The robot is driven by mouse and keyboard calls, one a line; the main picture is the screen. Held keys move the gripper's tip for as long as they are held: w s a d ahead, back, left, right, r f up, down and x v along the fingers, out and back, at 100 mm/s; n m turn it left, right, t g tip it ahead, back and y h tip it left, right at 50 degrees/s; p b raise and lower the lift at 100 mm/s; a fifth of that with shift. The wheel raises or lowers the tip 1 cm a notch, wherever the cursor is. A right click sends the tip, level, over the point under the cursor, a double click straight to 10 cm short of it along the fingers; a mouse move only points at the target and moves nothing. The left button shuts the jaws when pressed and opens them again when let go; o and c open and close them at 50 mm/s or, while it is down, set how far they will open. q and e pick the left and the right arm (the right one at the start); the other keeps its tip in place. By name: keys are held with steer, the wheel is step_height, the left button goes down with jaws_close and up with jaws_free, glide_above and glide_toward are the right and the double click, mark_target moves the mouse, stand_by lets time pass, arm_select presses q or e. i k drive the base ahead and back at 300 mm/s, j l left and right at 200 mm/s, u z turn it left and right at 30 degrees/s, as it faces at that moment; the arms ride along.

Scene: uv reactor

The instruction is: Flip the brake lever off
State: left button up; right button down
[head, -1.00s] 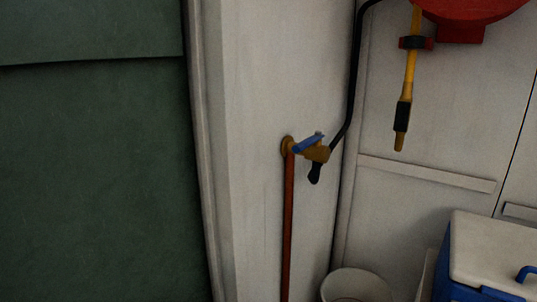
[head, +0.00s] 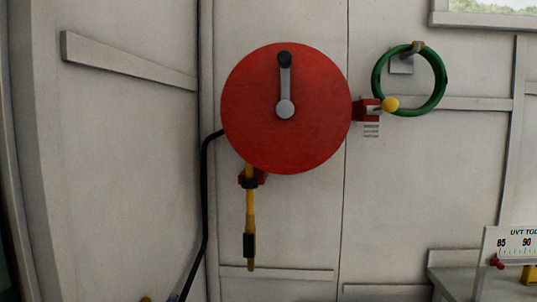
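A round red reel (head: 250,125) is mounted on the pale wall, left of the middle in the head view. A grey crank arm with a black knob (head: 285,60) stands upright on its face. A short lever with a yellow ball knob (head: 390,104) sticks out to the right from a red bracket (head: 366,110) at the reel's right edge. It looks like the brake lever; whether it is on or off I cannot tell. Neither of my grippers is in view.
A yellow nozzle (head: 250,215) hangs below the reel, with a black hose (head: 204,190) to its left. A green ring (head: 377,75) hangs on the wall just behind or beside the yellow knob. A bench (head: 455,280) with a white scale (head: 515,245) is at lower right.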

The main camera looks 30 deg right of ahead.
mark_target(390, 105)
steer(key=z, duration=1.6)
